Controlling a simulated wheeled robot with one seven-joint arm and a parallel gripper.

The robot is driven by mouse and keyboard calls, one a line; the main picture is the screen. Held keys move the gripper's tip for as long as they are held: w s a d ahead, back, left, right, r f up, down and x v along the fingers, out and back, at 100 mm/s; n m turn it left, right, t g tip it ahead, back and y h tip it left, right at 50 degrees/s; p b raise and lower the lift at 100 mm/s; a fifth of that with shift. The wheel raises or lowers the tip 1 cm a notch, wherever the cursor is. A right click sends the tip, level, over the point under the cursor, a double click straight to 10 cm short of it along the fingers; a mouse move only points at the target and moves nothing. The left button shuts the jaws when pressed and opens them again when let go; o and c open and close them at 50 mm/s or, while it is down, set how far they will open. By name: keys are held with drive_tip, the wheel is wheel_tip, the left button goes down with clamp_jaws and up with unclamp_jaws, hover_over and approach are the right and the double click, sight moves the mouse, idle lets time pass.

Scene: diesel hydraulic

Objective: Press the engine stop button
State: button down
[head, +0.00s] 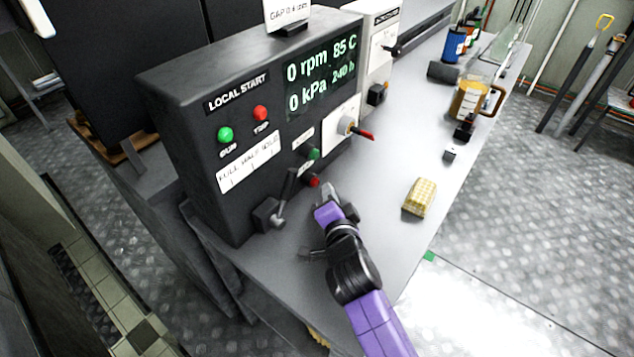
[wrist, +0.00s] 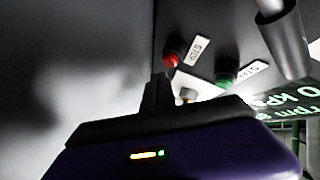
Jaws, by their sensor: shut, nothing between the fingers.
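The red stop button (head: 313,181) sits low on the front of the dark control box (head: 190,150), below a green button (head: 313,154). In the wrist view the red button (wrist: 172,60) has a STOP label beside it, and the green start button (wrist: 225,79) is to its right. My gripper (head: 326,194) is shut and empty, just in front of the red button in the head view. In the wrist view my gripper (wrist: 160,88) has its tip just below the red button. I cannot tell whether it touches.
A black lever (head: 284,203) stands left of the red button. A knob with a red handle (head: 352,127) sticks out to the right. The display (head: 320,75) reads 0 rpm.

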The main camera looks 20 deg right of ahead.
idle(0.3)
drive_tip(key=shift+s+d+p, duration=0.3)
drive_tip(key=shift+s+d, duration=0.45)
drive_tip(key=shift+s, duration=0.3)
drive_tip(key=shift+s+d+p, duration=0.3)
drive_tip(key=shift+s+d, duration=0.4)
drive_tip(key=shift+s, duration=0.3)
